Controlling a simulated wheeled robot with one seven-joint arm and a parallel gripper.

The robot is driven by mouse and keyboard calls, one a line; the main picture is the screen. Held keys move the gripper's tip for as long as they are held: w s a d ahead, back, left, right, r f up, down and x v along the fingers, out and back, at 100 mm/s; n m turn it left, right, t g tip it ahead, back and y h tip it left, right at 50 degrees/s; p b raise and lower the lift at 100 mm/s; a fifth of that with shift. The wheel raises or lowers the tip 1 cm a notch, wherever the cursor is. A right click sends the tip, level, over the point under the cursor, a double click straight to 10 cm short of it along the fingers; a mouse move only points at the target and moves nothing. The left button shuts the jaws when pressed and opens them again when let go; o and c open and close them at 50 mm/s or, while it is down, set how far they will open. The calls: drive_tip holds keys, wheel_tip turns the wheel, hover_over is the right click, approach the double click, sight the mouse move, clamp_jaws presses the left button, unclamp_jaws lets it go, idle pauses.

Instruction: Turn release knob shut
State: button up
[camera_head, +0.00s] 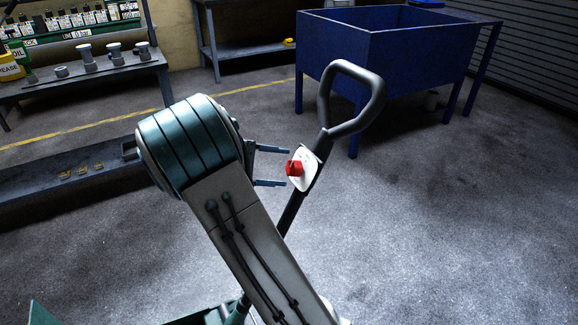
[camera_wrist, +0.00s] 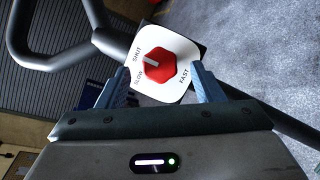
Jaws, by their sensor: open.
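The release knob (camera_head: 294,168) is red and sits on a white plate (camera_head: 304,178) on the jack's black handle shaft (camera_head: 291,213). In the wrist view the knob (camera_wrist: 159,65) is a red hexagonal shape with a pale pointer mark on its upper left side. The white plate (camera_wrist: 180,52) reads SHUT, SLOW and FAST; the mark points to the left, between SHUT and SLOW. My gripper (camera_head: 284,166) is open, its two blue fingers pointing at the knob from the left. In the wrist view the fingers lie either side of the knob's lower part, apart from it.
A bench (camera_head: 90,72) with bottles and fittings is at the back left. Open floor lies to the right.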

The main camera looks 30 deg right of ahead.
drive_tip(key=p+v, duration=0.1)
drive_tip(key=v, duration=0.9)
drive_tip(key=shift+a, duration=0.1)
drive_tip(key=s+d+r+t+y+p, duration=0.2)
drive_tip(key=s+d+r+y+p, duration=0.2)
drive_tip(key=s+r+y+p, duration=0.5)
drive_tip(key=s+a+r+m+t+y+p, duration=0.1)
drive_tip(key=s+a+r+t+y+p, duration=0.1)
drive_tip(key=s, duration=0.5)
drive_tip(key=s+a+r+m+t+y+p, duration=0.2)
drive_tip(key=s+a+r+t+y+p, duration=0.1)
drive_tip(key=s+r+t+p, duration=0.1)
drive_tip(key=s+r+p, duration=0.1)
drive_tip(key=s+p, duration=0.1)
drive_tip(key=s, duration=0.1)
drive_tip(key=shift+s+y+p, duration=0.2)
drive_tip(key=shift+y+p, duration=0.2)
drive_tip(key=shift+c, duration=0.3)
